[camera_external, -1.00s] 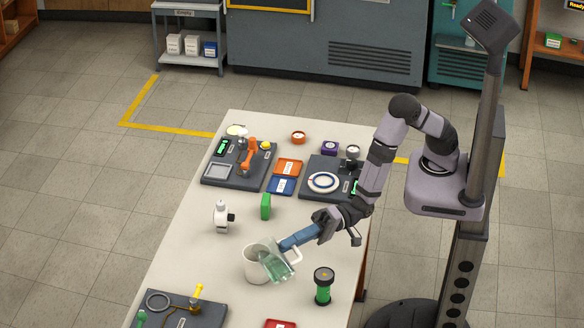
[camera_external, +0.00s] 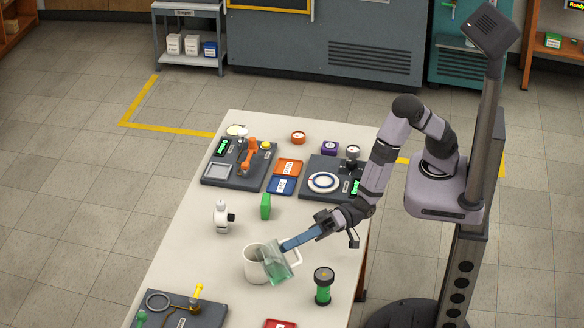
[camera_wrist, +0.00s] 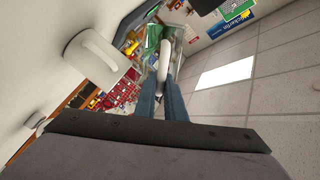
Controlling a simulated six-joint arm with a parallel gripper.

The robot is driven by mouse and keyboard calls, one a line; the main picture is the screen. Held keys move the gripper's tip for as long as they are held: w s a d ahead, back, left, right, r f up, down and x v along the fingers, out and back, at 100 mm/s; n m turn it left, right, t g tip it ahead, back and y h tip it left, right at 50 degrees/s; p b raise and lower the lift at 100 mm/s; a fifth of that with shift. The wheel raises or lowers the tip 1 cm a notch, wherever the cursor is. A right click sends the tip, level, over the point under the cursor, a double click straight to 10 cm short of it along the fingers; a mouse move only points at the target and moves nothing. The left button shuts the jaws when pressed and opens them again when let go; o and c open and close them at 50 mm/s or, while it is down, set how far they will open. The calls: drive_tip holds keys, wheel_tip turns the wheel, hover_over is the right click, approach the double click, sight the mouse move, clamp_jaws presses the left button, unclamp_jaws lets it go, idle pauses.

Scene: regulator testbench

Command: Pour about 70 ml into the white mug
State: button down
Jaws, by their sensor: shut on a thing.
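The white mug (camera_external: 252,264) stands upright on the bench; it also shows large at the left of the wrist view (camera_wrist: 84,62). A clear, green-tinted jug (camera_external: 277,266) is tilted right beside the mug's right rim, overlapping it in the external view. I cannot tell whether they touch. My gripper (camera_external: 287,245) is shut on the jug's handle; in the wrist view, the blue fingers close on a white handle (camera_wrist: 164,60) in front of the greenish glass (camera_wrist: 152,38). The liquid level in the mug and any stream are not clear.
A green-and-black cylinder (camera_external: 323,287) stands to the right of the jug. A dark board (camera_external: 187,316) lies at the front left. Other boards and small trays fill the back.

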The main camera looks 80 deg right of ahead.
sight(300, 261)
drive_tip(key=shift+r+n, duration=0.55)
drive_tip(key=shift+n, duration=0.15)
drive_tip(key=shift+a+f+n, duration=0.15)
drive_tip(key=shift+f+n, duration=0.1)
drive_tip(key=shift+n, duration=0.15)
drive_tip(key=shift+s+f+b, duration=0.1)
drive_tip(key=shift+b, duration=0.25)
idle(1.2)
drive_tip(key=shift+a+f+n, duration=0.1)
drive_tip(key=shift+n, duration=0.3)
drive_tip(key=f+n+b, duration=0.1)
drive_tip(key=s+a+f+n+b, duration=0.1)
drive_tip(key=f+n+b, duration=0.1)
drive_tip(key=b, duration=0.1)
drive_tip(key=shift+s+a+f, duration=0.3)
drive_tip(key=shift+s+a, duration=0.05)
drive_tip(key=shift+s, duration=0.05)
drive_tip(key=shift+s+a+n, duration=0.2)
drive_tip(key=shift+s+n, duration=0.05)
drive_tip(key=shift+n, duration=0.15)
drive_tip(key=shift+s+a+r+n+h+p, duration=0.1)
drive_tip(key=shift+s+a+r+n+p, duration=0.2)
drive_tip(key=shift+r+n+p, duration=0.35)
drive_tip(key=shift+s+a+r+n+h+p, duration=0.1)
drive_tip(key=shift+s+a+r+n+p, duration=0.15)
drive_tip(key=shift+r+n+p, duration=0.3)
drive_tip(key=shift+s+a+r+n+h+p, duration=0.1)
drive_tip(key=shift+s+a+r+n+p, duration=0.2)
drive_tip(key=shift+r+n+p, duration=0.35)
drive_tip(key=shift+r, duration=0.1)
